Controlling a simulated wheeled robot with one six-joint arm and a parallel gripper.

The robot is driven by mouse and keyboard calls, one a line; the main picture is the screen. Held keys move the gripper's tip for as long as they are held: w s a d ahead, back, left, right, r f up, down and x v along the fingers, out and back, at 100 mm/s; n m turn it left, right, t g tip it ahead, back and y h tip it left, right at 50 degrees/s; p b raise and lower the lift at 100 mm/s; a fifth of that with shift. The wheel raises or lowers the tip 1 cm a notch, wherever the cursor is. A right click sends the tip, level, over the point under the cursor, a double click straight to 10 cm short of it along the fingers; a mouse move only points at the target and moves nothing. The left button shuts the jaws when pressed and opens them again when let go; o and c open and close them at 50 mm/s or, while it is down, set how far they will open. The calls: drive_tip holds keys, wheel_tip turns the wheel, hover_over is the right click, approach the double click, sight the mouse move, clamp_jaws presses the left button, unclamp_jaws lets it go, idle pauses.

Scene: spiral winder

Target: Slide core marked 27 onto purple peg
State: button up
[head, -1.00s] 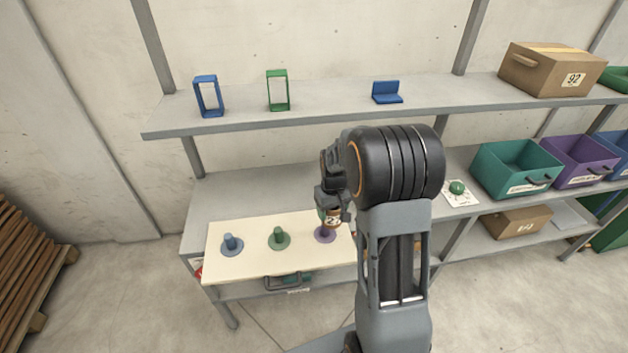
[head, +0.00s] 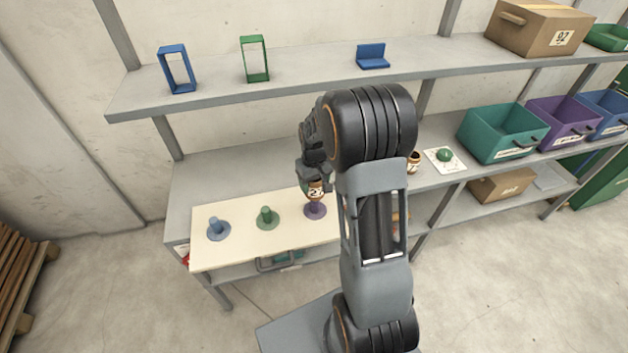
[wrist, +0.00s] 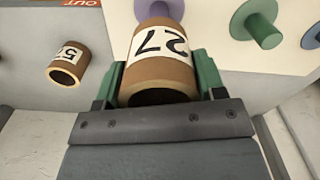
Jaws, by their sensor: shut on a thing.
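The core marked 27 (head: 316,189) is a brown tube with a white label. My gripper (head: 313,181) is shut on it; in the wrist view the green fingers (wrist: 160,75) press its sides. In the head view the core is upright, directly over the purple peg (head: 316,211). The peg's round base and a little of its stem show below the core. In the wrist view purple (wrist: 158,9) shows just past the core's far end. I cannot tell whether the peg tip is inside the core.
A green peg (head: 267,217) and a blue peg (head: 218,229) stand to the left on the cream board (head: 240,245). Another labelled brown core (wrist: 68,63) shows in the wrist view. The upper shelf (head: 220,92) runs above the board.

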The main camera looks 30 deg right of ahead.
drive_tip(key=shift+f+b, duration=3)
drive_tip(key=shift+f, duration=1.2)
drive_tip(key=o, duration=1)
wheel_tip(320, 180, up, 14)
drive_tip(key=shift+f, duration=0.1)
drive_tip(key=s+a+r+t, duration=0.1)
drive_tip(key=s+a, duration=0.3)
drive_tip(key=s, duration=0.4)
drive_tip(key=s+a+r+t, duration=0.2)
drive_tip(key=s+a, duration=0.3)
drive_tip(key=s, duration=0.3)
drive_tip(key=shift+s+a+m+t, duration=0.2)
drive_tip(key=shift+a+m+t, duration=0.1)
drive_tip(key=shift+m+t, duration=0.1)
